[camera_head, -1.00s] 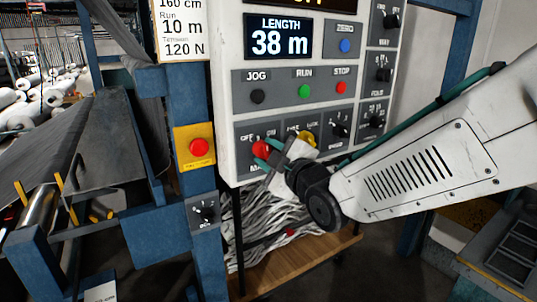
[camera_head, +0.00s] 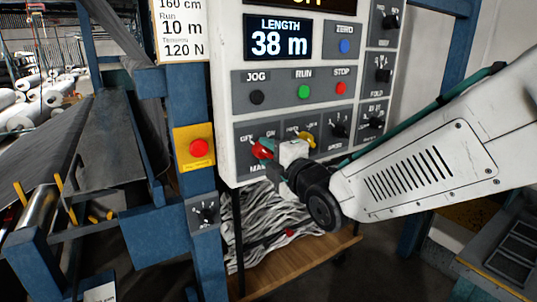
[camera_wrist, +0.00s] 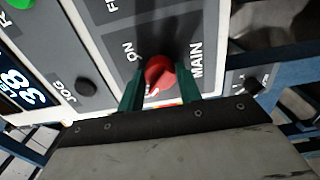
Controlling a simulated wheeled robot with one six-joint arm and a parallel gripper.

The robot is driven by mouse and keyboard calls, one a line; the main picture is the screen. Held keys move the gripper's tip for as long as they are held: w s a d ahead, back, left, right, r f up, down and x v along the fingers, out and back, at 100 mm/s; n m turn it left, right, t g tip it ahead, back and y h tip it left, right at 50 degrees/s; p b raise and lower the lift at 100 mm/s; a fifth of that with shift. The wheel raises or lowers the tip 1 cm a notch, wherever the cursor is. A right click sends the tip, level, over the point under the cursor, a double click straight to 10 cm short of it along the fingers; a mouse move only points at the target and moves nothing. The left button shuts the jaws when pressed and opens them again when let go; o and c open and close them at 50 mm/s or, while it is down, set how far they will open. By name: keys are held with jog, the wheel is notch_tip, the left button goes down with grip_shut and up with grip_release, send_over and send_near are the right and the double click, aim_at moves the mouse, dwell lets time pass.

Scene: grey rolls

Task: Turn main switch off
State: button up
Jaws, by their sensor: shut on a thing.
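The red main switch knob (camera_head: 262,149) sits at the lower left of the white control panel, below the OFF and ON labels. In the wrist view the red knob (camera_wrist: 159,72) lies between the two green fingers, with ON to its left and MAIN to its right. My gripper (camera_head: 268,151) is shut on the knob; it also shows in the wrist view (camera_wrist: 160,92). The fingers hide part of the knob and its label, and I cannot tell exactly where the knob points.
A yellow knob (camera_head: 307,140) sits just right of my gripper. JOG (camera_head: 257,97), RUN (camera_head: 304,92) and STOP (camera_head: 341,88) buttons are above. A red button on a yellow plate (camera_head: 199,148) is on the blue post to the left. Loose grey strips (camera_head: 265,225) lie below the panel.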

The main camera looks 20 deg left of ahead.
dwell(0.4)
jog(key=o, duration=1)
jog(key=v, duration=0.8)
